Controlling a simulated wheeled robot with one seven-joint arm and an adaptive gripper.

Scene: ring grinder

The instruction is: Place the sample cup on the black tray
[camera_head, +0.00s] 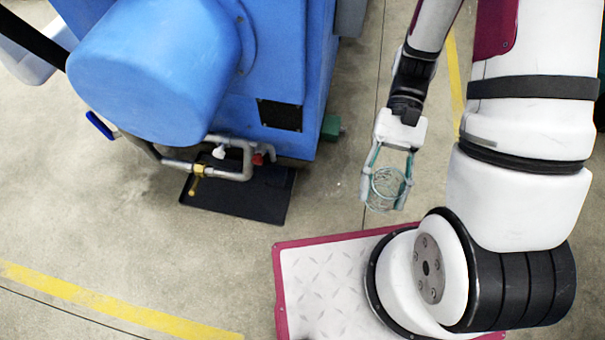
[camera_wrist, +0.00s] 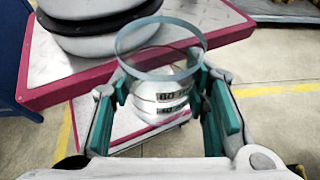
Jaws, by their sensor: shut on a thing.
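The clear sample cup (camera_head: 387,186) is in my gripper (camera_head: 386,183), held up over the floor to the right of the blue machine. In the wrist view the cup (camera_wrist: 160,60) sits between the green finger pads of my gripper (camera_wrist: 168,108), its rim facing the camera and dark markings showing through it. Its inside looks empty. The black tray (camera_head: 262,196) lies on the floor at the lower front of the blue machine, left of my gripper and well apart from it. The pipes hide part of the tray.
The blue machine (camera_head: 268,60) stands beside and over the tray's far edge. A yellow line (camera_head: 110,303) crosses the floor at the lower left. The floor between tray and gripper is clear.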

